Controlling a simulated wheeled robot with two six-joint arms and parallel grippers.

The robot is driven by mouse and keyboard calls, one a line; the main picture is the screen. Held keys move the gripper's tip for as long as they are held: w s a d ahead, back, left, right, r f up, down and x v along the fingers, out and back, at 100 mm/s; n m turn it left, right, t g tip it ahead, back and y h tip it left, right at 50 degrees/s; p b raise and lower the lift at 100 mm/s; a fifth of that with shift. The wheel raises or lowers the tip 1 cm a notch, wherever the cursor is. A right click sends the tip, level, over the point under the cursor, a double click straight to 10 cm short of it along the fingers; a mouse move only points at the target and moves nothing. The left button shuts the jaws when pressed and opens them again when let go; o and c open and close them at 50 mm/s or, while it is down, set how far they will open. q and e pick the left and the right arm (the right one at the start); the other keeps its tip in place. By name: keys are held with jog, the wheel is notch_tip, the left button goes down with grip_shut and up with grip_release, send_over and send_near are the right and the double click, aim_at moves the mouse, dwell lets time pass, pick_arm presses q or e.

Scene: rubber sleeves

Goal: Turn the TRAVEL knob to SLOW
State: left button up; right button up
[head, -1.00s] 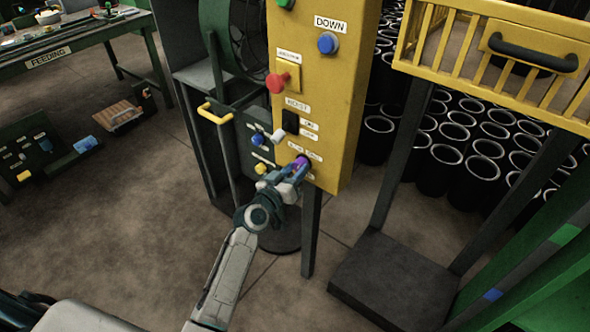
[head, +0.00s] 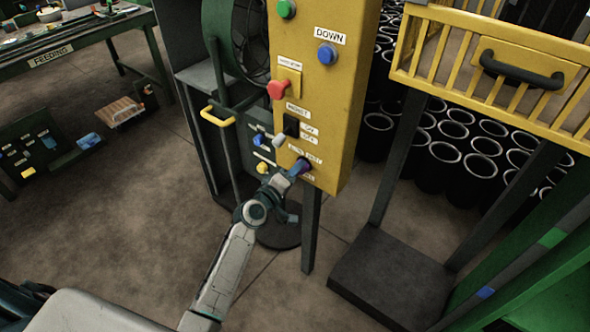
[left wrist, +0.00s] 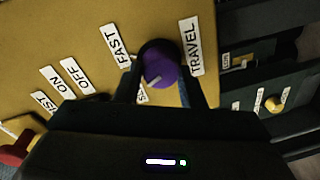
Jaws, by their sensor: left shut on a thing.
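The TRAVEL knob (left wrist: 161,66) is purple and round, on the front of the yellow control box (head: 318,100). My left gripper (left wrist: 165,80) is shut on it, one finger on each side. In the wrist view its pale pointer mark slants to the lower left, towards a label (left wrist: 142,96) mostly hidden by a finger. The FAST label (left wrist: 116,45) is left of the knob and the TRAVEL label (left wrist: 191,46) right of it. In the head view the left gripper (head: 297,171) covers much of the knob low on the box. My right gripper is not in view.
Above the knob are the HOIST switch (head: 291,125), a red button (head: 278,89) and the blue DOWN button (head: 327,55). A yellow railing (head: 500,75) stands right of the box. A dark panel with small knobs (head: 262,150) is behind the gripper, to the left.

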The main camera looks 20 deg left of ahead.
pick_arm(q)
jog(key=shift+n, duration=0.6)
jog(key=o, duration=1)
jog(key=v, duration=1)
jog(key=shift+s+a+b, duration=0.2)
jog(key=shift+s+b, duration=0.1)
jog(key=shift+s, duration=0.1)
